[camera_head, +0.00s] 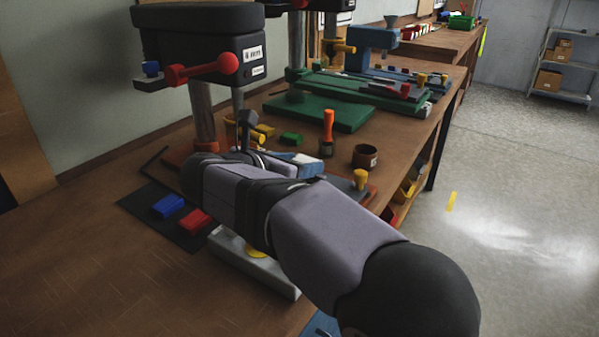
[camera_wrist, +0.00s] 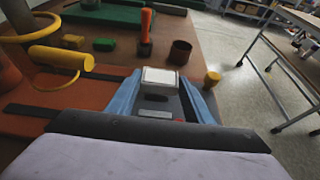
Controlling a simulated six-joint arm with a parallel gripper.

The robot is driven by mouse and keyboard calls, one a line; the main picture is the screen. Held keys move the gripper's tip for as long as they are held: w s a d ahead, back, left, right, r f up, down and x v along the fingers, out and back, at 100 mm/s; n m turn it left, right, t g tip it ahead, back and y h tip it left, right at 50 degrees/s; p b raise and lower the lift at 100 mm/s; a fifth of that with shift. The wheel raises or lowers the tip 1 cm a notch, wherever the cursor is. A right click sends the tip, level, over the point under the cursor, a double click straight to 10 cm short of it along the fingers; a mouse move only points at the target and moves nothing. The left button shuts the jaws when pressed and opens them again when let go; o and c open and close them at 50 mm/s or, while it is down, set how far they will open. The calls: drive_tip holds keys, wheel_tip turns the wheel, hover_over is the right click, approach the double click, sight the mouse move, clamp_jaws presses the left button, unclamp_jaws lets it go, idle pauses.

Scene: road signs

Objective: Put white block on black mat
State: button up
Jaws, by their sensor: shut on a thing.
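The white block (camera_wrist: 160,77) is between the blue fingers of my gripper (camera_wrist: 158,88) in the wrist view, and the gripper is shut on it. In the head view my gripper (camera_head: 302,164) shows only partly behind my arm, near the drill press base. The black mat (camera_head: 135,203) lies flat on the wooden bench at the left in the head view, partly hidden by my arm. A blue block (camera_head: 167,206) and a red block (camera_head: 194,221) lie on it. The gripper is to the right of the mat.
A drill press (camera_head: 200,50) with red handle stands behind the mat. An orange-handled tool (camera_head: 328,128), a brown cup (camera_head: 365,157) and a yellow knob (camera_head: 360,179) are near the gripper. A grey box (camera_head: 285,284) sits under my arm. The front-left bench is clear.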

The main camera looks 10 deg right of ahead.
wheel_tip(320, 180, up, 6)
drive_tip(key=p, duration=0.1)
drive_tip(key=shift+r, duration=0.25)
drive_tip(key=shift+r+p, duration=0.1)
drive_tip(key=shift+p, duration=0.25)
